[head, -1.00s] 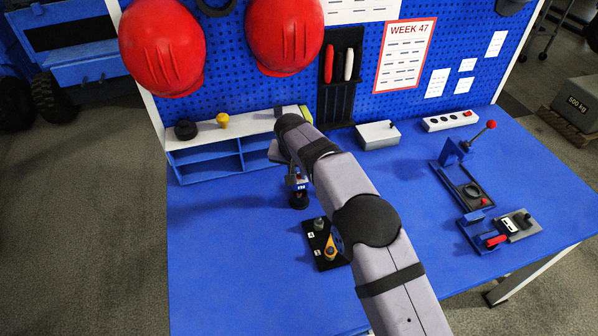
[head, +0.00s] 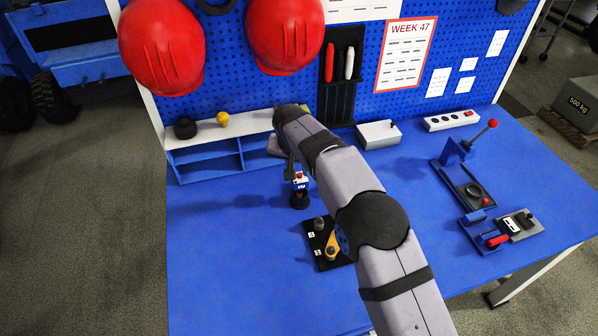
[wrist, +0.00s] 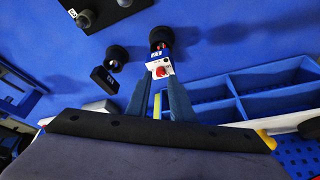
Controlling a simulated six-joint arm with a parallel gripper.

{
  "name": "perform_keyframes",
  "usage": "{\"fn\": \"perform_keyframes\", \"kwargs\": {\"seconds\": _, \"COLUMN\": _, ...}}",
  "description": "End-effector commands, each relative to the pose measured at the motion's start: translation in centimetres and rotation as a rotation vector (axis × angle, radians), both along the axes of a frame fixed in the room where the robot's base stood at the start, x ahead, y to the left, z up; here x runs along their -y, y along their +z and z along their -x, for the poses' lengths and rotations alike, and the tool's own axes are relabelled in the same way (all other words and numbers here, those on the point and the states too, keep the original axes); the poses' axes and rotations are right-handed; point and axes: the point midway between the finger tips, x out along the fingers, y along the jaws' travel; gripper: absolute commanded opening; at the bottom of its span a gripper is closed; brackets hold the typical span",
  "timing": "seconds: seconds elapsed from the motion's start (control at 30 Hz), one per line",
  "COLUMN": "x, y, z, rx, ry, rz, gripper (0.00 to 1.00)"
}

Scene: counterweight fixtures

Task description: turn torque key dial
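A small blue and white block with a red button (head: 300,178) stands above a round black base (head: 299,201) left of the table's middle; I take it for the torque key. In the wrist view its white top and red button (wrist: 161,70) lie between the tips of my gripper (wrist: 158,82). One finger flanks each side, and the tips look closed on it. The round black base (wrist: 161,37) is just beyond. In the head view my arm covers most of my gripper. A black plate (head: 317,262) with knobs and a yellow lever (head: 333,243) lies nearer the front edge.
A blue shelf with a white top (head: 205,157) stands behind, left. A black ring (wrist: 117,52) and black labelled block (wrist: 103,79) stand beside the key. A white box (head: 377,134), power strip (head: 450,120) and lever fixture (head: 465,185) are right. Front left table is clear.

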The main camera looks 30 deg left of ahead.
Motion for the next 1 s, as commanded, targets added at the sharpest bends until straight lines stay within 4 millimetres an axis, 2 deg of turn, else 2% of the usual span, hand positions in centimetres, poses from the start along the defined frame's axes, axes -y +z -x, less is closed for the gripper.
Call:
{"fn": "perform_keyframes", "kwargs": {"seconds": 0.2, "x": 0.3, "y": 2.7, "z": 1.1, "rx": 0.002, "ry": 0.001, "rz": -0.003, "gripper": 0.21}}
{"fn": "perform_keyframes", "kwargs": {"seconds": 0.4, "x": 0.5, "y": 4.2, "z": 1.7, "rx": 0.0, "ry": 0.001, "rz": -0.001, "gripper": 0.21}}
{"fn": "perform_keyframes", "kwargs": {"seconds": 0.9, "x": 0.6, "y": 4.5, "z": 1.8, "rx": 0.0, "ry": 0.0, "rz": 0.0, "gripper": 0.21}}
{"fn": "perform_keyframes", "kwargs": {"seconds": 1.0, "x": 1.3, "y": 4.6, "z": 1.5, "rx": -0.003, "ry": -0.004, "rz": 0.004, "gripper": 0.21}}
